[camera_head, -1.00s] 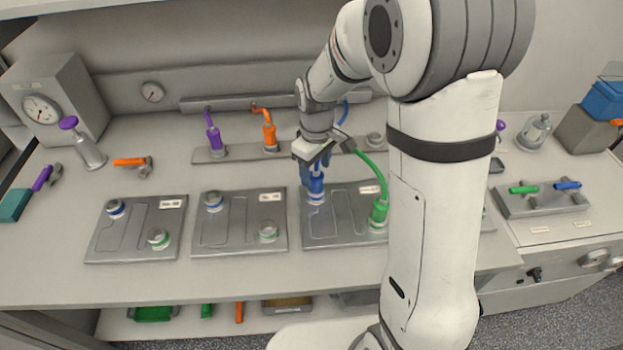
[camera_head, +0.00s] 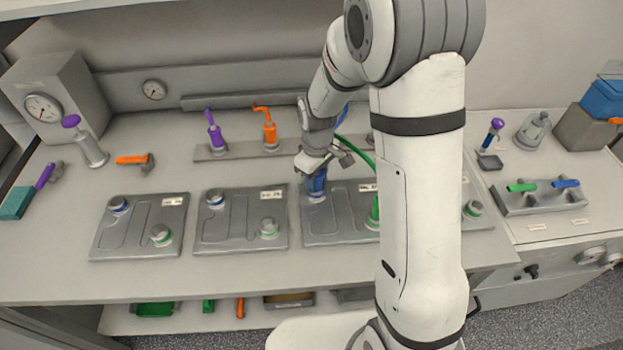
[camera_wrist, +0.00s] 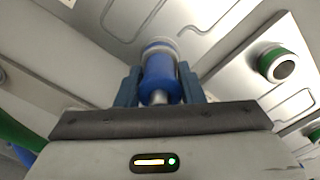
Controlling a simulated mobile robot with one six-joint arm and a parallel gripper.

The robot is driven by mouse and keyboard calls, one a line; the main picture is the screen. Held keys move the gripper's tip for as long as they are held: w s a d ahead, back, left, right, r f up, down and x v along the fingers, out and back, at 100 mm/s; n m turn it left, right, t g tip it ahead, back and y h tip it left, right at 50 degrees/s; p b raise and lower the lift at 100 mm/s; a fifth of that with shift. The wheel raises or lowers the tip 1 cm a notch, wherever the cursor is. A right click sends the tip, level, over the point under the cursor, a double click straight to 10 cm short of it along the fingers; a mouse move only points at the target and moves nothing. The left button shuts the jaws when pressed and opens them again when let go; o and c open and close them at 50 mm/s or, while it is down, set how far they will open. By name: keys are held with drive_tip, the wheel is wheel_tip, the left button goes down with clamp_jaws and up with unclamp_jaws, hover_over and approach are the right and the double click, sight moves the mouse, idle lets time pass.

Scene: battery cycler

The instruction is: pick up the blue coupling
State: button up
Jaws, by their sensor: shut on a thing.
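The blue coupling (camera_head: 316,183) stands at the blue-ringed port on the left of the third plate (camera_head: 345,237) in the head view. It also shows in the wrist view (camera_wrist: 159,74), between the two blue fingers of my gripper (camera_wrist: 160,88). My gripper (camera_head: 316,172) is shut on it from above. The coupling's lower end meets a pale ring with a blue band, and I cannot tell whether it is seated there or just clear of it. A green coupling (camera_head: 374,212) sits on the same plate, partly hidden by my arm.
Two more plates (camera_head: 216,236) with blue and green ringed ports lie to the left. Behind, purple (camera_head: 214,133) and orange (camera_head: 270,130) couplings stand on a grey strip. A green hose (camera_head: 357,148) runs close to my gripper. A rack (camera_head: 541,198) lies at the right.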

drive_tip(key=c, duration=0.4)
drive_tip(key=shift+r, duration=0.1)
drive_tip(key=shift+c, duration=0.2)
wheel_tip(320, 180, up, 10)
drive_tip(key=shift+f+b, duration=0.1)
drive_tip(key=shift+b, duration=0.7)
drive_tip(key=o, duration=0.5)
drive_tip(key=shift+c, duration=0.2)
drive_tip(key=c, duration=0.6)
drive_tip(key=shift+r+p, duration=1.8)
drive_tip(key=shift+r, duration=0.75)
drive_tip(key=shift+f, duration=0.1)
